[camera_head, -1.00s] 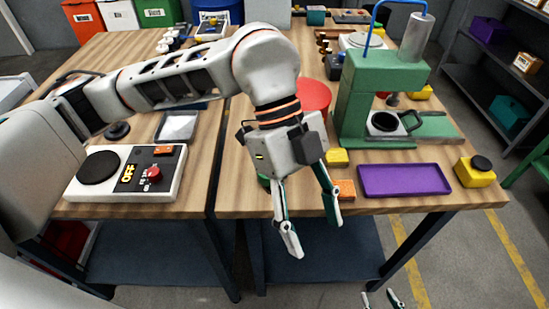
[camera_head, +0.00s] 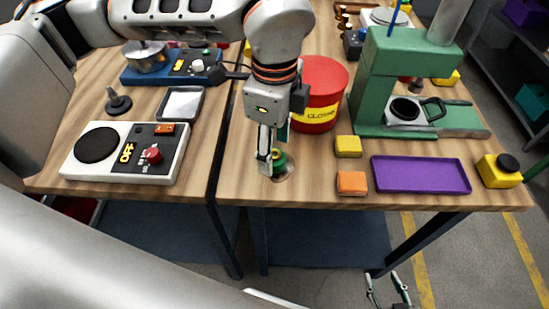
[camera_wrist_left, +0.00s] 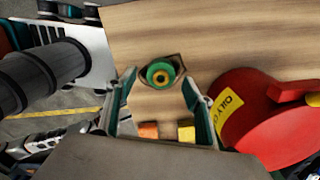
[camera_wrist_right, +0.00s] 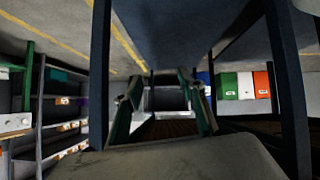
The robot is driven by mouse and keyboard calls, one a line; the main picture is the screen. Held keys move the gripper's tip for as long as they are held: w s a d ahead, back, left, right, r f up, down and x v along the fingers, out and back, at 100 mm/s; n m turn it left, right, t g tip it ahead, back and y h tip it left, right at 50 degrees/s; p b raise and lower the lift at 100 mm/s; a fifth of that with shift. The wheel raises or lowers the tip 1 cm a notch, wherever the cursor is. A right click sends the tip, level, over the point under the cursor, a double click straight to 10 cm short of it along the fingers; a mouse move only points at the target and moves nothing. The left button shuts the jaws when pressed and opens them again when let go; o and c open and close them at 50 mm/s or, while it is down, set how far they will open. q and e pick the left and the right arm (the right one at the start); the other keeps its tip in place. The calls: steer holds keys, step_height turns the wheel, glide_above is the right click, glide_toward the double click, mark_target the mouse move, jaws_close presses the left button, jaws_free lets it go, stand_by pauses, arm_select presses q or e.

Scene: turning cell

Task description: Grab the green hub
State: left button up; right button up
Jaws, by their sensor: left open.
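The green hub (camera_head: 279,160) stands on the wooden table near its front edge, just left of the red bin. In the left wrist view the green hub (camera_wrist_left: 160,74) is a green ring with a yellow centre, seated on a dark-edged base plate. My left gripper (camera_head: 268,163) is at the hub in the head view and partly covers it. In the left wrist view its fingers (camera_wrist_left: 158,88) are spread wide, with the hub ahead between them and no visible contact. My right gripper (camera_head: 388,290) is low, beyond the table's front edge. Its fingers (camera_wrist_right: 160,88) are apart and empty.
A red bin (camera_head: 322,92) stands close right of the hub. Yellow (camera_head: 348,146) and orange (camera_head: 352,183) blocks, a purple tray (camera_head: 420,175) and a green press (camera_head: 375,85) are further right. A white control box (camera_head: 125,152) is on the left table.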

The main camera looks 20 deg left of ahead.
arm_select(q)
step_height(320, 180, down, 3)
steer(key=shift+w+r, duration=0.1)
steer(key=shift+r, duration=0.05)
steer(key=c, duration=1.4)
